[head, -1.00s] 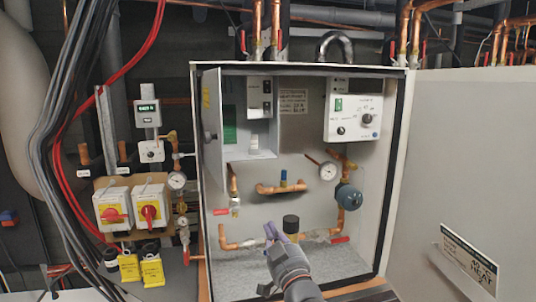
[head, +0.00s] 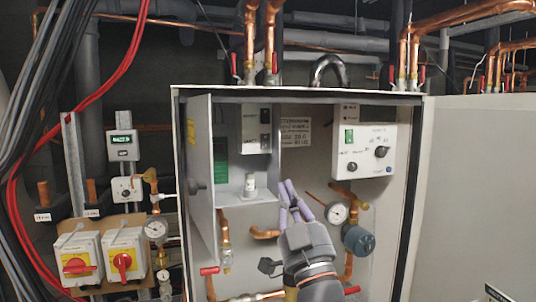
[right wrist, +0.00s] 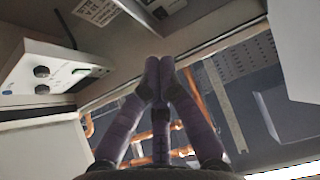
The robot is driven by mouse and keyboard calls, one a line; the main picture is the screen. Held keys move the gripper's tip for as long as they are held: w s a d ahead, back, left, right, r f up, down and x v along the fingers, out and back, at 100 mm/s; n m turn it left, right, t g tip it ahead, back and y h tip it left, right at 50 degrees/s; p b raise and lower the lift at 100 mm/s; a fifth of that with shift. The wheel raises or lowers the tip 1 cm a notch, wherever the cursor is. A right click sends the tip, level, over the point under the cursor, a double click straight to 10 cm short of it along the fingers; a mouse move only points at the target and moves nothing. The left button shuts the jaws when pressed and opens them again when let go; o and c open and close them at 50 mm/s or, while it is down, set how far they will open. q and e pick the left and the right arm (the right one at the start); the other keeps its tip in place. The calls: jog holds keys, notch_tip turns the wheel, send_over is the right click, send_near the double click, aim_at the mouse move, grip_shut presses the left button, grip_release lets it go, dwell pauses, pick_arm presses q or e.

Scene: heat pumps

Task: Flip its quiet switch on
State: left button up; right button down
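An open grey cabinet (head: 417,200) holds the heat pump controls. A white control box (head: 372,160) at its upper right has a green rocker switch (head: 349,136) and dark knobs; it also shows in the right wrist view (right wrist: 62,64). A narrow white panel (head: 252,128) with dark switches sits at upper left. The labels are too small to read, so I cannot tell which switch is the quiet one. My right gripper (head: 287,184) points up inside the cabinet opening, below and left of the control box. Its purple fingertips (right wrist: 159,64) meet, with nothing between them. My left gripper is out of view.
The inner metal door (head: 200,165) stands open at left. A pressure gauge (head: 337,213) and blue-grey valve (head: 358,239) are close right of my gripper. The large cabinet door (head: 475,190) is swung open at right. Isolator switches (head: 124,262) are at lower left.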

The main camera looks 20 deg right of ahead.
jog(key=p, duration=0.4)
send_near(264, 138)
notch_tip(264, 138, up, 3)
jog(key=shift+w+r+p, duration=0.1)
jog(key=shift+w+p, duration=0.45)
jog(key=shift+w, duration=1.55)
